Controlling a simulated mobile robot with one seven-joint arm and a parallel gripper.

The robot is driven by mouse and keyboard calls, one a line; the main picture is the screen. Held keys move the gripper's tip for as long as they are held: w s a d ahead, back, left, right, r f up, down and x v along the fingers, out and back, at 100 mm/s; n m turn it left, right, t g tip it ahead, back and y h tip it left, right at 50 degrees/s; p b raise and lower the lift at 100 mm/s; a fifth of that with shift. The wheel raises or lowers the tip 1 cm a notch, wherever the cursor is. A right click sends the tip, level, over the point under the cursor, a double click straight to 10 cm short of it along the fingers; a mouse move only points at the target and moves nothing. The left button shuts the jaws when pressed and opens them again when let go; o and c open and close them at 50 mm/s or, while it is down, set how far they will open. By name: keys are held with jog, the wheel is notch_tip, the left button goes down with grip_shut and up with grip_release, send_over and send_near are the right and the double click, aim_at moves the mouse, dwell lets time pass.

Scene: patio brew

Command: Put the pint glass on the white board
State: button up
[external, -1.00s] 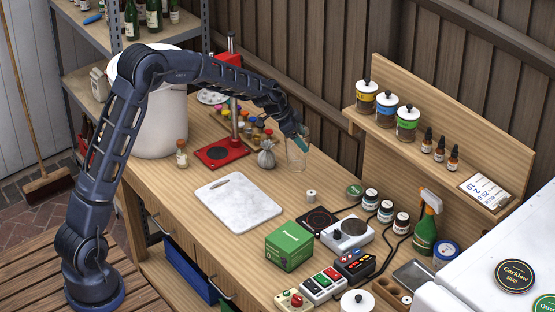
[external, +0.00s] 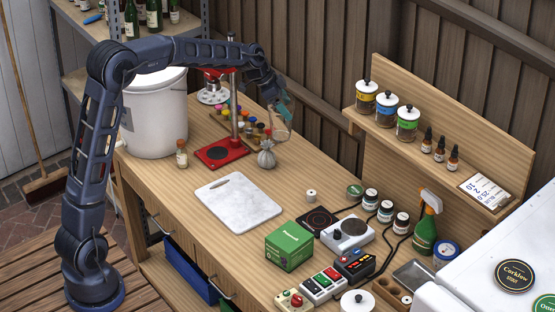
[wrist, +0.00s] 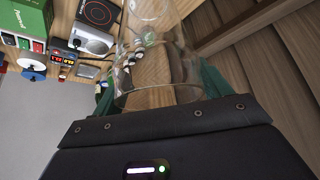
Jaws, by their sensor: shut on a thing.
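The clear pint glass (external: 282,125) is held up above the back of the wooden bench in the external view. My gripper (external: 283,103) is shut on it, with teal fingers on its sides. In the wrist view the glass (wrist: 152,60) stretches away from between the fingers, and things behind show through it. The white board (external: 238,202), a marbled slab with a handle hole, lies flat on the bench, in front of and to the left of the glass. Its top is bare.
A white bucket (external: 160,120) stands at the left.

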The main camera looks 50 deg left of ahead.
jog(key=s+a, duration=0.2)
jog(key=s, duration=1.4)
notch_tip(320, 180, down, 20)
jog(key=shift+s+a+r+m+h, duration=0.2)
jog(key=shift+r+m+h, duration=0.1)
jog(key=shift+m, duration=0.1)
jog(key=shift+f, duration=0.1)
jog(key=o, duration=1.6)
jog(key=shift+f, duration=0.1)
